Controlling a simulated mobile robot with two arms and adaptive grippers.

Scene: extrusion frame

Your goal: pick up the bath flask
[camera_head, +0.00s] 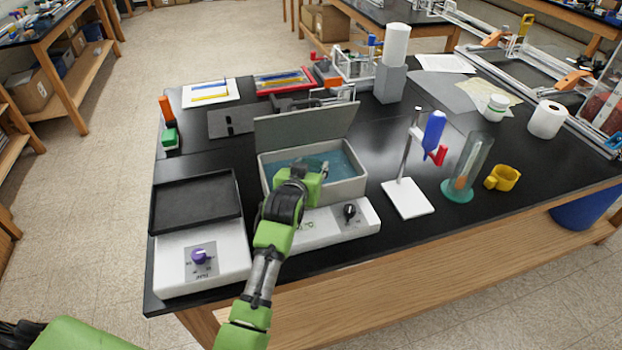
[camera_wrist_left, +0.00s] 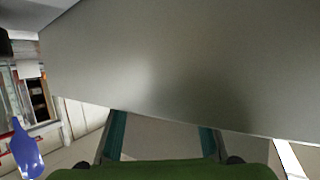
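The water bath (camera_head: 345,188) is a pale grey box with blue water inside and its grey lid (camera_head: 322,122) raised at the back. My left gripper (camera_head: 322,170) is over the open bath, within its rim. In the left wrist view its two teal-edged fingers (camera_wrist_left: 163,135) stand apart with nothing seen between them, and the grey lid (camera_wrist_left: 160,65) fills most of the picture. I cannot make out the bath flask; it may be hidden by my gripper or the bath wall.
A white stand (camera_head: 408,198) with a blue vessel (camera_head: 434,130) is right of the bath. A hotplate-like unit (camera_head: 203,262) with a black tray (camera_head: 195,200) is on the left.

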